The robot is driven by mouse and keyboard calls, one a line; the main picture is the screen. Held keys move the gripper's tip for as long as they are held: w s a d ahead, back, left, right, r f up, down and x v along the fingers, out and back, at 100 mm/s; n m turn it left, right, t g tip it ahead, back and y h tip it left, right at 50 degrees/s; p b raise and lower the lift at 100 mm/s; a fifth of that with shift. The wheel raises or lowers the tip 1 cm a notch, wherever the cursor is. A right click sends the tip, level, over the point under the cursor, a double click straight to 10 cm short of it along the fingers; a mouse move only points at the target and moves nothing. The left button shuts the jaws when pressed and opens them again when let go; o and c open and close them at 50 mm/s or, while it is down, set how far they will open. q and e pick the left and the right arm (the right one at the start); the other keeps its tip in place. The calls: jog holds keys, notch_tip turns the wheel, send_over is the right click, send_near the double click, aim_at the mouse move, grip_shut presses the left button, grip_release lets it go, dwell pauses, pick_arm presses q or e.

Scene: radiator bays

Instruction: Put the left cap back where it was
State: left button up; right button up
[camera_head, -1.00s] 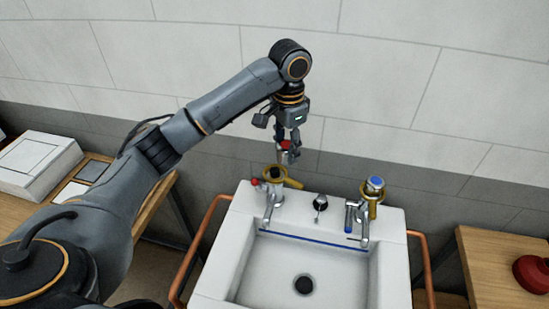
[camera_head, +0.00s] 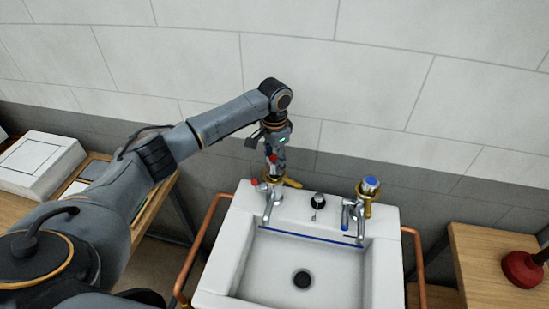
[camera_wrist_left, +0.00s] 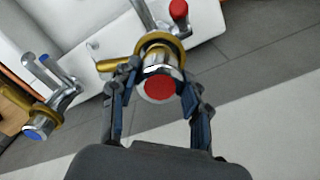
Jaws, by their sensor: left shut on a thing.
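The left cap (camera_wrist_left: 160,86), chrome with a red disc on top, is held between the fingers of my left gripper (camera_wrist_left: 153,100). In the head view my left gripper (camera_head: 272,174) is low over the left tap (camera_head: 271,203) and hides most of the cap. A brass ring with a handle (camera_head: 292,183) sits around the left tap's body; it also shows in the wrist view (camera_wrist_left: 166,42). The cap is over the tap's top, in line with it or nearly so; whether it is fully seated I cannot tell. My right gripper is out of view.
The right tap (camera_head: 353,212) has a blue-topped cap (camera_head: 370,186) and a brass ring. A small black knob (camera_head: 318,199) stands between the taps on the white sink (camera_head: 235,236). The wall is close behind. A red plunger (camera_head: 521,268) is on the right table.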

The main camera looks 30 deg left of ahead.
pick_arm(q)
jog(key=shift+f, duration=0.6)
jog(key=o, duration=1.2)
jog(key=shift+c, duration=0.2)
